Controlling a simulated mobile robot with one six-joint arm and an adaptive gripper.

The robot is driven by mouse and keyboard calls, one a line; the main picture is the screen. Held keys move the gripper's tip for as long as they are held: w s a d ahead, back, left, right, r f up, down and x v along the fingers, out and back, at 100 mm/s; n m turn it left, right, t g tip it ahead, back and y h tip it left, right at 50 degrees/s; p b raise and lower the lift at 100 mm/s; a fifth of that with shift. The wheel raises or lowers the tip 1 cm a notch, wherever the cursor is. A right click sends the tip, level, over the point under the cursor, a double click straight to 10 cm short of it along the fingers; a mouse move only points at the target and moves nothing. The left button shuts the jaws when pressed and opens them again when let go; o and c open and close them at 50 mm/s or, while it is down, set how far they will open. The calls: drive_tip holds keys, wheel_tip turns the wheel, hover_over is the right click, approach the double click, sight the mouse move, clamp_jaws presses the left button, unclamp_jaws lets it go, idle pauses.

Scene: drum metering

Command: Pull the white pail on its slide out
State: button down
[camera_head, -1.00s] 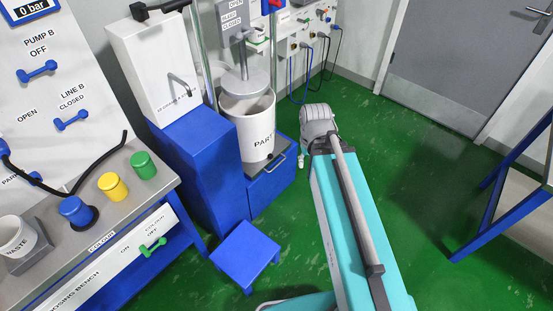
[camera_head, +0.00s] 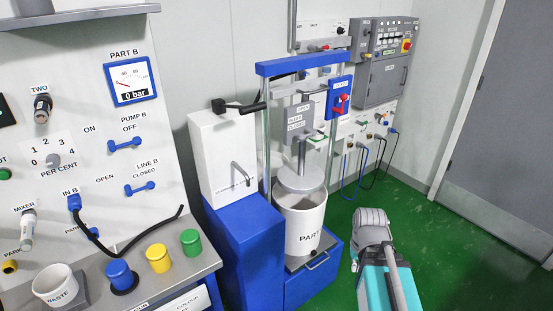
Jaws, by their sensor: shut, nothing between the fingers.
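The white pail (camera_head: 298,222), marked "PART", stands on the blue slide (camera_head: 313,284) at the foot of a blue-topped frame. A round grey plate (camera_head: 300,181) on a vertical rod is at the pail's mouth, over its back part. The slide has a dark bar handle (camera_head: 318,261) on its front, below the pail. My arm rises at the lower right, with its grey joint to the right of the pail and apart from it. I cannot make out my gripper's fingers in the head view.
A blue cabinet with a white dispenser (camera_head: 223,160) stands left of the frame. A red-handled switch (camera_head: 340,101) is on the frame's right post. The bench at left holds blue, yellow and green (camera_head: 191,242) capped pots and a waste cup (camera_head: 56,286). Green floor is clear at right.

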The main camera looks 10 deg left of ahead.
wheel_tip(320, 180, up, 14)
drive_tip(key=p, duration=1.3)
drive_tip(key=shift+r, duration=0.2)
drive_tip(key=shift+s, duration=0.1)
